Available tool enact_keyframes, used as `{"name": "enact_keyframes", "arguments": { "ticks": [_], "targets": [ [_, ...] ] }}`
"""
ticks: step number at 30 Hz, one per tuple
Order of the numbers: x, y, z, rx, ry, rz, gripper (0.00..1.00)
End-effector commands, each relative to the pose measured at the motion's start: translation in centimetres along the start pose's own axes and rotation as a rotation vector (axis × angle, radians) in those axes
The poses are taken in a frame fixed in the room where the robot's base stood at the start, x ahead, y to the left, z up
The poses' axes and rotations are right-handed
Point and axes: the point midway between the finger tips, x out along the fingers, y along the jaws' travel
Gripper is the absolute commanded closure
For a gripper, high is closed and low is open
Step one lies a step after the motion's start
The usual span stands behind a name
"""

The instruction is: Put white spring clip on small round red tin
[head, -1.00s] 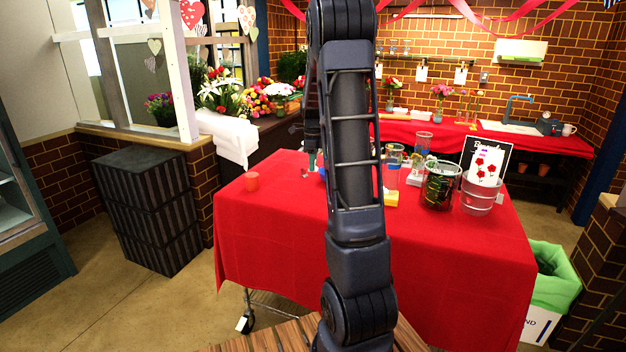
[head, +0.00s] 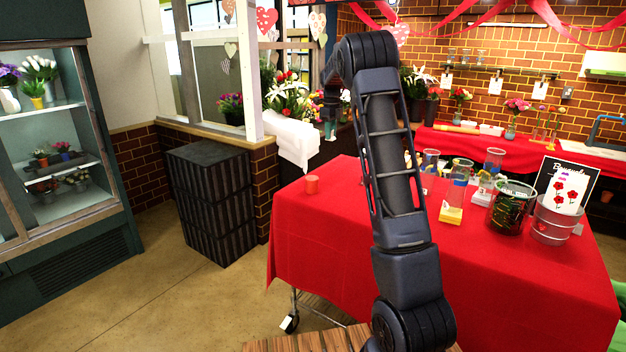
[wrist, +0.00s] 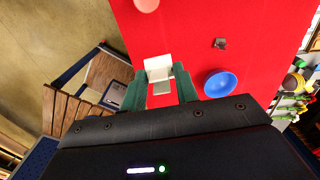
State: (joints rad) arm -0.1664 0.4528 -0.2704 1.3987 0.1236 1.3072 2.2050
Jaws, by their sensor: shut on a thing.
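The white spring clip (wrist: 158,66) is between the green fingers of my gripper (wrist: 158,88) in the wrist view, which is shut on it above the red cloth. The small round red tin (head: 312,185) stands on the table's left part in the head view. It also shows in the wrist view (wrist: 146,4), cut by the top edge, beyond the clip and apart from it.
A blue bowl (wrist: 221,84) and a small dark item (wrist: 220,43) lie on the red table (head: 340,235). The cloth around the tin is clear.

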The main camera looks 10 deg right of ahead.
Motion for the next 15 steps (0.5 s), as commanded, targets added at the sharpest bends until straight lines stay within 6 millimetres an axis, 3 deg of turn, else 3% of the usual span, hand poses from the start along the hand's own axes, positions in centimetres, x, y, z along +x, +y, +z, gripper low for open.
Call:
{"name": "enact_keyframes", "arguments": {
  "ticks": [1,3,6,11,15],
  "targets": [
    [-0.2,0.1,2.0,0.004,0.000,-0.003,0.92],
    [-0.7,0.4,4.2,0.015,0.000,-0.003,0.92],
    [-1.1,0.8,6.4,0.028,0.000,-0.002,0.92],
    [-1.2,1.2,8.1,0.039,0.001,-0.002,0.92],
    [0.5,1.3,8.3,0.042,0.004,0.000,0.92]
  ]
}}
